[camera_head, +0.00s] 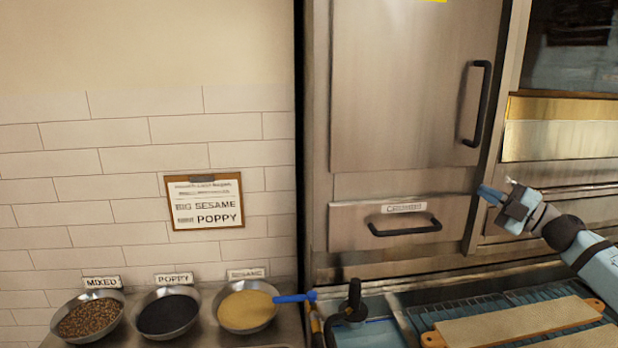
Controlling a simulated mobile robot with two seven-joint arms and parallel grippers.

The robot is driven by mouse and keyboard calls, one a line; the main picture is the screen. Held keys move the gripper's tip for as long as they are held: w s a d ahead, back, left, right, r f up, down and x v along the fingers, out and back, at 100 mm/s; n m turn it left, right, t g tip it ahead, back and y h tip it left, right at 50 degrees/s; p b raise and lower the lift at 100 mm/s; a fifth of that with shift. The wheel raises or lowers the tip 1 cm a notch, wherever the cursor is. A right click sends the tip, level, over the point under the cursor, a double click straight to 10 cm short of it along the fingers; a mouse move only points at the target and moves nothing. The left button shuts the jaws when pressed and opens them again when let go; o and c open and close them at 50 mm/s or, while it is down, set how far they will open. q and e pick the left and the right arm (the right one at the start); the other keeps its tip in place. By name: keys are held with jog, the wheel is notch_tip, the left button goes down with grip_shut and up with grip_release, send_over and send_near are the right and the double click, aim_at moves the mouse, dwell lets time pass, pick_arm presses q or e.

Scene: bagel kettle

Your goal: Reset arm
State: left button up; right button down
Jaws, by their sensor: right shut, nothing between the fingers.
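My right gripper (492,196) comes in from the right side of the head view. Its blue fingers are shut and hold nothing. They point left, in front of the metal cabinet, just right of the lower drawer's handle (404,228). A gap between fingers and handle cannot be judged exactly. My right arm runs from the gripper down to the right edge. My left gripper and arm do not show.
Bowls of mixed seeds (89,316), poppy (168,313) and sesame (246,308) stand at lower left. A wooden board (515,326) lies below my right arm. The cabinet door (400,90) is closed.

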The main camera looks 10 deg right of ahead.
jog(key=s+a+f+m+h, duration=0.4)
jog(key=f+m+h, duration=0.15)
jog(key=f, duration=0.25)
jog(key=s+a+f+m+h, duration=0.4)
jog(key=f+m, duration=0.2)
jog(key=f, duration=0.2)
jog(key=s+a+f+m+h, duration=0.4)
jog(key=s+f+m+h, duration=0.15)
jog(key=f, duration=0.25)
jog(key=s+a+f+m+g, duration=0.1)
jog(key=s+a+f+g, duration=0.25)
jog(key=s, duration=0.65)
jog(key=s+a+f+m+g+y, duration=0.15)
jog(key=s+f+g, duration=0.3)
jog(key=s, duration=0.45)
jog(key=s+a+f+m+g, duration=0.2)
jog(key=s+a+f+g, duration=0.15)
jog(key=s, duration=0.65)
jog(key=w+a+f+n+t+y+p, duration=0.1)
jog(key=w+a+f+t+y+p, duration=0.1)
jog(key=w+a+f+t+p, duration=0.3)
jog(key=shift+w+a+f+t+y+p, duration=0.35)
jog(key=shift+w+a+t+p, duration=0.25)
jog(key=shift+t+p, duration=0.5)
jog(key=shift+d, duration=0.1)
